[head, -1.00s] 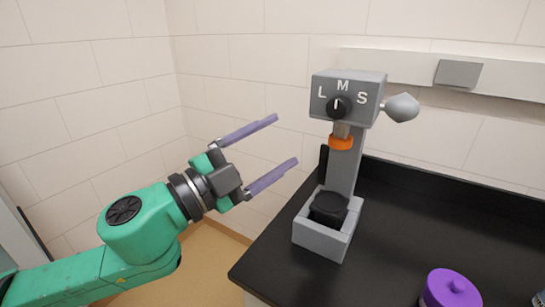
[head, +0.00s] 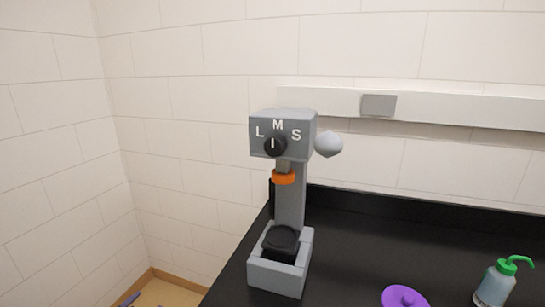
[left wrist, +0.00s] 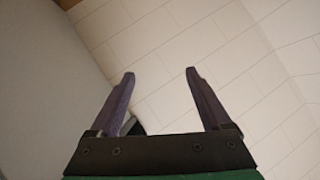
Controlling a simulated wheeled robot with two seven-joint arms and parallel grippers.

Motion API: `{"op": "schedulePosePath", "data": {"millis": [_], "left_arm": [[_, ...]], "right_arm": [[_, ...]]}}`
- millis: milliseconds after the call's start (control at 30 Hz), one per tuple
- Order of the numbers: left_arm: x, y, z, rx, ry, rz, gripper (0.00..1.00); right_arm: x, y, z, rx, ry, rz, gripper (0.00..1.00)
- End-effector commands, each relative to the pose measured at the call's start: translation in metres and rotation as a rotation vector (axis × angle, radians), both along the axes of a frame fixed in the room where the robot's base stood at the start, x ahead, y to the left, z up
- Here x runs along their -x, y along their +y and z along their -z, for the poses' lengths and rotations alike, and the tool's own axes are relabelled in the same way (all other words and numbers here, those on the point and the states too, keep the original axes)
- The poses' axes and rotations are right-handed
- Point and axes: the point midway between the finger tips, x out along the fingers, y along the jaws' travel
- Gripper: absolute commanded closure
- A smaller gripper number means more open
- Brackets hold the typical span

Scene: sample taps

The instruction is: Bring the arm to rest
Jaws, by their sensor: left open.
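My left gripper (left wrist: 159,74) is open and empty in the left wrist view, its two purple fingers spread apart against the tiled wall. In the head view only a small purple piece, likely a fingertip of it, shows at the bottom left edge. The grey sample tap (head: 290,200) stands on the black counter, clear of the gripper. Its dark knob (head: 275,145) sits under the letters L, M and S. A black round item (head: 281,240) sits in the tap's grey base tray (head: 277,278), below the orange ring (head: 284,177). My right gripper is not in view.
A purple lidded thing (head: 403,297) and a wash bottle with a green top (head: 497,283) stand on the black counter (head: 365,245) at the right. Tiled walls close off the back and left. A grey plate (head: 378,105) is on the wall rail.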

Motion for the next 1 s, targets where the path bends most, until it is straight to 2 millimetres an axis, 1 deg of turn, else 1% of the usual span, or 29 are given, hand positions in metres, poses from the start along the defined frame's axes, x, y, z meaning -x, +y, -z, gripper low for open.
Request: {"op": "schedulePosePath", "data": {"millis": [33, 67, 100, 167, 200, 267, 300, 367, 400, 467, 500, 600, 700, 800, 1000], "left_arm": [[0.021, 0.004, 0.046, 0.024, 0.079, -0.038, 0.19], [0.036, 0.006, 0.071, 0.037, 0.125, -0.057, 0.19], [0.056, 0.007, 0.104, 0.053, 0.186, -0.082, 0.19], [0.09, 0.005, 0.15, 0.076, 0.279, -0.115, 0.19], [0.115, 0.002, 0.179, 0.092, 0.34, -0.136, 0.19], [0.155, -0.006, 0.22, 0.116, 0.431, -0.164, 0.19], [0.184, -0.013, 0.245, 0.131, 0.493, -0.179, 0.19], [0.228, -0.026, 0.278, 0.154, 0.584, -0.202, 0.19], [0.259, -0.036, 0.298, 0.169, 0.645, -0.215, 0.19], [0.307, -0.054, 0.323, 0.192, 0.735, -0.231, 0.19], [0.338, -0.066, 0.337, 0.205, 0.792, -0.238, 0.19], [0.401, -0.093, 0.358, 0.233, 0.907, -0.252, 0.19], [0.437, -0.109, 0.366, 0.248, 0.97, -0.258, 0.19], [0.446, -0.113, 0.368, 0.253, 0.987, -0.258, 0.19], [0.445, -0.112, 0.368, 0.251, 0.985, -0.258, 0.19]], "right_arm": [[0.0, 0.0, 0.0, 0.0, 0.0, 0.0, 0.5], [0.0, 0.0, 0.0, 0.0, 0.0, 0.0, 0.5], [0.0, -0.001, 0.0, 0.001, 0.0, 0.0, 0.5], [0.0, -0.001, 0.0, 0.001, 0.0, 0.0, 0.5], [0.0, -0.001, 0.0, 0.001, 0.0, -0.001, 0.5], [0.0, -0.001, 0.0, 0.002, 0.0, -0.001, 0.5], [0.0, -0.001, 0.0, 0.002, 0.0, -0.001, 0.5], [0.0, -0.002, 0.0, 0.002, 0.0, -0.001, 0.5], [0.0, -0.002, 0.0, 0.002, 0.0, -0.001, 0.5], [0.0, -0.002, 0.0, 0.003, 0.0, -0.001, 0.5], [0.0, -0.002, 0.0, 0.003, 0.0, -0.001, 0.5], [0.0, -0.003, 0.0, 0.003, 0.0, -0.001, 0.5], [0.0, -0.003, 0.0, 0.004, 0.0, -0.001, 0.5], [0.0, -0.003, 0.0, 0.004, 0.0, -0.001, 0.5], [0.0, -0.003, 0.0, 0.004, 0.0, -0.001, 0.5]]}}
